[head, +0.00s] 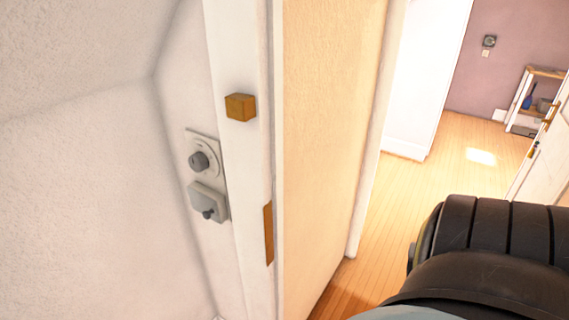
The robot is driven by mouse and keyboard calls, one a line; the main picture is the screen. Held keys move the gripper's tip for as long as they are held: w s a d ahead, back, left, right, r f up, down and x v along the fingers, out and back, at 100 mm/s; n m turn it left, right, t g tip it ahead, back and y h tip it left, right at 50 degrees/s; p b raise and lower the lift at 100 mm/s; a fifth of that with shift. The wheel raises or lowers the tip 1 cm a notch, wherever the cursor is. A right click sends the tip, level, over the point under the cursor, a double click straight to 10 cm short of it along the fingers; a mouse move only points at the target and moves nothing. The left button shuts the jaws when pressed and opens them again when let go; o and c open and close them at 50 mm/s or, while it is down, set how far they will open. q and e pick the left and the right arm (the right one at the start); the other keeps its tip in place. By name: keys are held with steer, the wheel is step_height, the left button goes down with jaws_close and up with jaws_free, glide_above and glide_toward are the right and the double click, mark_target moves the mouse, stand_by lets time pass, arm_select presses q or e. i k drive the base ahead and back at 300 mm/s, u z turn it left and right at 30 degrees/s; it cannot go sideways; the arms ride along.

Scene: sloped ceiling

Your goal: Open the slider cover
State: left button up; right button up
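A light grey wall fitting with a round dark grey knob (199,161) is on the white wall, left of the door frame. Just below it is a pale grey box-like cover (207,195) with a small dark knob (208,213) at its lower edge. I cannot tell for sure which part is the slider cover or whether it is open. Neither gripper is in view. A black, ribbed part of my own arm fills the lower right, well away from the fittings.
A wooden block (240,107) sticks out from the white door frame (235,60), right of the fittings. A brown strip (268,233) lies lower on the frame. A cream wall (325,120) stands right of it. Beyond is open wooden floor (440,170) and a small shelf (540,90).

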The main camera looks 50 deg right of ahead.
mark_target(216, 210)
steer(key=z, duration=1.05)
steer(key=k, duration=1.2)
steer(key=u, duration=1)
steer(key=i, duration=1.35)
steer(key=z, duration=0.55)
